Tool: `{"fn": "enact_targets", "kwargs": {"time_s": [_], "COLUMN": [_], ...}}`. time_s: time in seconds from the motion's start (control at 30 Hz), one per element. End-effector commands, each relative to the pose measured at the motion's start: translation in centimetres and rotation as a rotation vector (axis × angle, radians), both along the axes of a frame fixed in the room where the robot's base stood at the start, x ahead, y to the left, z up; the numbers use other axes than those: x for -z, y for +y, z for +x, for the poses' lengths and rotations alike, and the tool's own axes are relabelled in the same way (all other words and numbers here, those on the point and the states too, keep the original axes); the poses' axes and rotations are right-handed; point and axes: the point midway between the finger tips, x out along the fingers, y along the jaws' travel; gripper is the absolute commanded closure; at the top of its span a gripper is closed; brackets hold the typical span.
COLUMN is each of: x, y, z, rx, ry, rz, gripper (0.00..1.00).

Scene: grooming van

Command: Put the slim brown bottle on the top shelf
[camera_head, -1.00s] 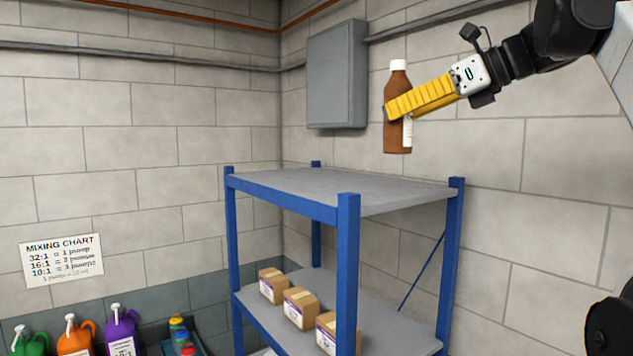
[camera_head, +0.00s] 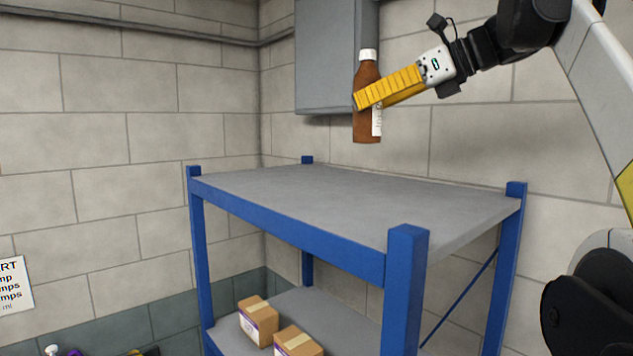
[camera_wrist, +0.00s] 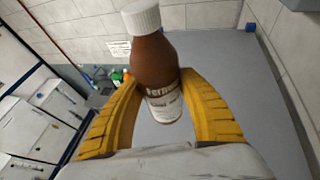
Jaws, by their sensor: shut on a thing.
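The slim brown bottle (camera_head: 367,126) has a white cap and a white label. It is upright, held in the air above the top shelf (camera_head: 340,195), which is a bare grey board on a blue-framed rack. My gripper (camera_head: 362,102) has yellow fingers shut around the middle of the bottle. In the wrist view the bottle (camera_wrist: 155,62) sits between both yellow fingers (camera_wrist: 160,105), with the grey shelf surface (camera_wrist: 225,75) below and beyond it. Part of the bottle is hidden behind the fingers.
Blue corner posts (camera_head: 407,285) rise slightly above the top shelf. Cardboard boxes (camera_head: 258,322) stand on the lower shelf. A grey wall cabinet (camera_head: 325,60) hangs behind the bottle. The top shelf is clear.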

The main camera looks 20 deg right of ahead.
Motion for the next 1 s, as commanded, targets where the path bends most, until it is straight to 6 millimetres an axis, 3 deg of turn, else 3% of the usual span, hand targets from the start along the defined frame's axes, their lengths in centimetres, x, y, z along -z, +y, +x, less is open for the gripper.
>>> {"fn": "enact_targets", "kwargs": {"time_s": [0.17, 0.5, 0.73, 1.0], "x": [1.4, 5.9, 7.4, 10.8], "y": [2.2, 9.4, 10.8, 10.8], "z": [0.7, 3.7, 4.4, 4.4], "rx": [-0.004, -0.004, 0.000, 0.000], "ry": [0.000, 0.000, 0.000, -0.001], "rz": [0.000, 0.000, 0.000, 0.001], "gripper": [0.95, 0.95, 0.95, 0.95]}}
